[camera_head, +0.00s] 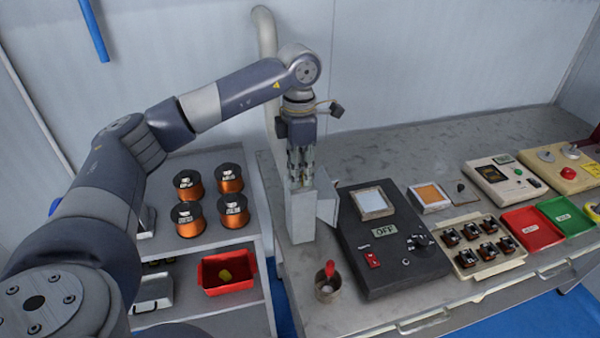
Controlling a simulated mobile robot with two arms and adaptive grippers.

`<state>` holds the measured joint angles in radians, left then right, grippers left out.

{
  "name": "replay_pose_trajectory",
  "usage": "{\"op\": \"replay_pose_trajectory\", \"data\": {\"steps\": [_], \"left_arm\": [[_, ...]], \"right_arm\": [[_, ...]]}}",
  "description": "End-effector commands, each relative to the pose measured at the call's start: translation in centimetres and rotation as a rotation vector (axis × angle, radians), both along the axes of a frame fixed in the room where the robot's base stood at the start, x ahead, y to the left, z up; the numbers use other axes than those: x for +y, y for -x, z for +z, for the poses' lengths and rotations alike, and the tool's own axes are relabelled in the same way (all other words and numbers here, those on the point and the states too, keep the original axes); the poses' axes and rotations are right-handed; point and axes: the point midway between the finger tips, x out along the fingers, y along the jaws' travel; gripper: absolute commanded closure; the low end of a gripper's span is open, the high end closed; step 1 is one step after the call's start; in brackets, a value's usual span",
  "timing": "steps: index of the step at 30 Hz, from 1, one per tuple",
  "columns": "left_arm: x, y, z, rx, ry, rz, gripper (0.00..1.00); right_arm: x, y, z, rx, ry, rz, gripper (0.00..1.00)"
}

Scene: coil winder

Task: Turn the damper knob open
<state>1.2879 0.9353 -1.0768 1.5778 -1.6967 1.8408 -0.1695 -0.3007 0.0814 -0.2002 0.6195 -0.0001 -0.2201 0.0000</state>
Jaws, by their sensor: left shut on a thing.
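My left gripper (301,178) points down at the top of an upright grey metal box (300,218), the fume duct by its look, with a hood flaring to its right. The fingers are shut on a small part at the box's top, which they largely hide; I take it to be the damper knob. Its turned position cannot be read from here. My right gripper is not in view.
A black unit (384,290) with an OFF display stands right of the box. A metal cup (328,290) holding a red-handled tool is in front. Copper wire spools (231,180) stand on the left shelf, above a red bin (256,268).

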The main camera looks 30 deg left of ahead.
Motion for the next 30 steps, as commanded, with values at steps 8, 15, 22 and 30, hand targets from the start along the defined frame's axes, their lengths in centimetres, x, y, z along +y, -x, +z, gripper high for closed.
{"op": "replay_pose_trajectory", "data": {"steps": [8, 15, 22, 30], "left_arm": [[0.05, -0.13, 0.18, -0.006, 0.000, -0.119, 1.00], [0.07, -0.13, 0.24, -0.005, 0.000, -0.155, 1.00], [0.08, -0.15, 0.26, -0.006, -0.001, -0.158, 1.00], [0.09, -0.13, 0.23, -0.005, 0.000, -0.157, 0.56]], "right_arm": [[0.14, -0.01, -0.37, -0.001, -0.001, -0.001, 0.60], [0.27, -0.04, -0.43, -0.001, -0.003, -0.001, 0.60], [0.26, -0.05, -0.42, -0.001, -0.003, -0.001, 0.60], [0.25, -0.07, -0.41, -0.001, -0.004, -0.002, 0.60]]}}
